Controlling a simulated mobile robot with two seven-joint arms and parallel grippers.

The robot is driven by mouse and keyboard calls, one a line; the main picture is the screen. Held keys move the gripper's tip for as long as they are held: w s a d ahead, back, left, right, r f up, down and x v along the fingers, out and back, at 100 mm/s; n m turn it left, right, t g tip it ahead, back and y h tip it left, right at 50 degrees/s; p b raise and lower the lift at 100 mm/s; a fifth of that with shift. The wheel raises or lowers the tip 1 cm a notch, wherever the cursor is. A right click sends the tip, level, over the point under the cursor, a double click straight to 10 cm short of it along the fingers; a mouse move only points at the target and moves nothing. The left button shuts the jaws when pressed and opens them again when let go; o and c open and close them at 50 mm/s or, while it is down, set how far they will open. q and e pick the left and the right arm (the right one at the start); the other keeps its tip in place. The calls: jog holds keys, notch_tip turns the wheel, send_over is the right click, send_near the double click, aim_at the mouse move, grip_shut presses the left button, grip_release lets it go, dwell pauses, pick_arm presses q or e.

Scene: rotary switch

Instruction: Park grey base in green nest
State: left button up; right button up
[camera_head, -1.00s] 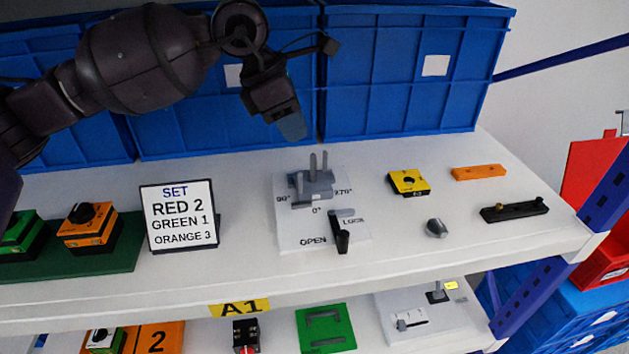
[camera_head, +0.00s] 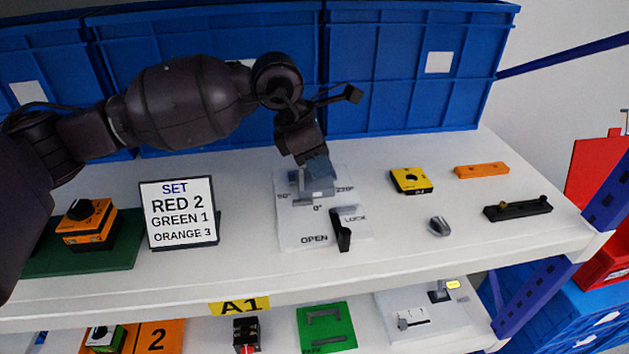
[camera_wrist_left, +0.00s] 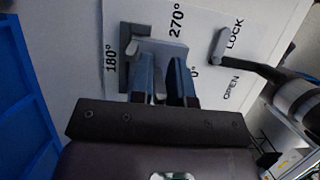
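A green plate with dark slots, seemingly the green nest (camera_head: 311,341), lies on the lower shelf. My right gripper is not in view.
A black lever (camera_head: 341,232) stands on the board in front of the base. A sign (camera_head: 180,213) stands to the left. A yellow block (camera_head: 411,181), grey knob (camera_head: 439,226), orange bar (camera_head: 481,170) and black bar (camera_head: 518,208) lie to the right. Blue crates (camera_head: 415,75) stand behind.

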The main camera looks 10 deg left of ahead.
pick_arm(q)
jog(key=shift+c, duration=0.5)
grip_shut()
jog(key=shift+r, duration=0.15)
notch_tip(320, 180, up, 10)
